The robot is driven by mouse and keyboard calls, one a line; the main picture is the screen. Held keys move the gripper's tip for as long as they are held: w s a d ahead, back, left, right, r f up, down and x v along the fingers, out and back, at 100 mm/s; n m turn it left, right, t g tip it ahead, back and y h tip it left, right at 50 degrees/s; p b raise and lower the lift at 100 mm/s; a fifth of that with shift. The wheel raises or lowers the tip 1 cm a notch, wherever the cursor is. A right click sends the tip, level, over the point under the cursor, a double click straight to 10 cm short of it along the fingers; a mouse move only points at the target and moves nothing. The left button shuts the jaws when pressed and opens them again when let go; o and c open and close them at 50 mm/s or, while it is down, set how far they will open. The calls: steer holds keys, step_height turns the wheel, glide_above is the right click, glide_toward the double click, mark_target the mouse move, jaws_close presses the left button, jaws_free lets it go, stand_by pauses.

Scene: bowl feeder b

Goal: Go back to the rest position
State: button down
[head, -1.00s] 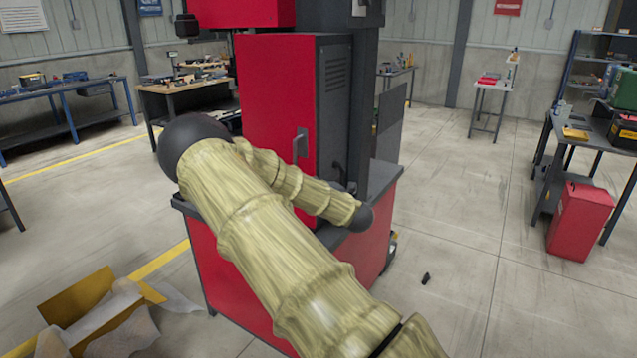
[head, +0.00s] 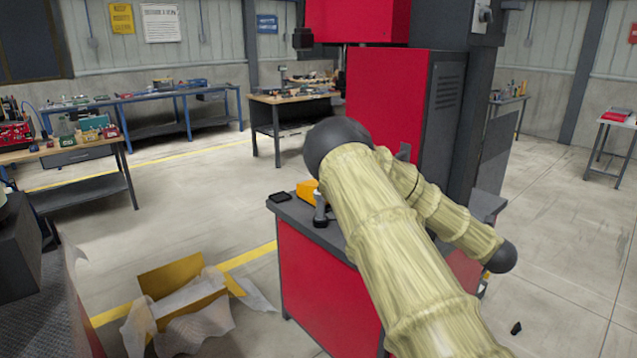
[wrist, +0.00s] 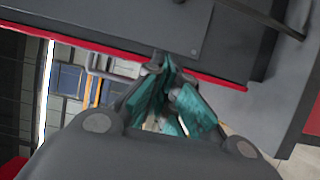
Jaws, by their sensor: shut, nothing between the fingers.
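My gripper (wrist: 172,88) shows in the wrist view. Its teal finger pads are together and nothing is held between them. Beyond the fingertips is a grey panel edged with a red strip (wrist: 95,43), close in front of the gripper. In the head view my arm reaches out from the bottom right toward the red and dark grey machine (head: 388,95) and bends back at the elbow. My gripper is hidden from the head view.
A red base cabinet (head: 318,295) carries a yellow item (head: 308,190) and a small dark flat object (head: 281,197). An open cardboard box (head: 180,275) with wrapping lies on the floor. Workbenches (head: 180,94) line the back. Open floor (head: 215,185) lies left of the machine.

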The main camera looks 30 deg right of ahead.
steer(key=s+a+f+m+g+h, duration=0.1)
steer(key=s+a+f+m+g, duration=0.15)
steer(key=f, duration=0.65)
steer(key=s+a+f+m+g+h, duration=0.15)
steer(key=a+f+m, duration=0.25)
steer(key=f, duration=0.5)
steer(key=s+a+f+m+g+y, duration=0.1)
steer(key=s+a+f+m+g, duration=0.2)
steer(key=s+a+f, duration=0.35)
steer(key=s+a+f+m+g+y, duration=0.1)
steer(key=s+a+f+m+g, duration=0.15)
steer(key=a+f, duration=0.65)
steer(key=s+a+f+m+g+y, duration=0.2)
steer(key=s+a+f+g, duration=0.2)
steer(key=s+a, duration=0.8)
steer(key=s+a+f+m+g+y, duration=0.1)
steer(key=s+a+f+m+g, duration=0.1)
steer(key=s+a+f+g, duration=0.2)
steer(key=s+a+f, duration=0.3)
steer(key=s+a, duration=0.4)
steer(key=a, duration=0.3)
steer(key=shift+s+f+y, duration=0.25)
steer(key=shift+s+y, duration=0.1)
steer(key=shift+s, duration=0.05)
steer(key=shift+a, duration=0.1)
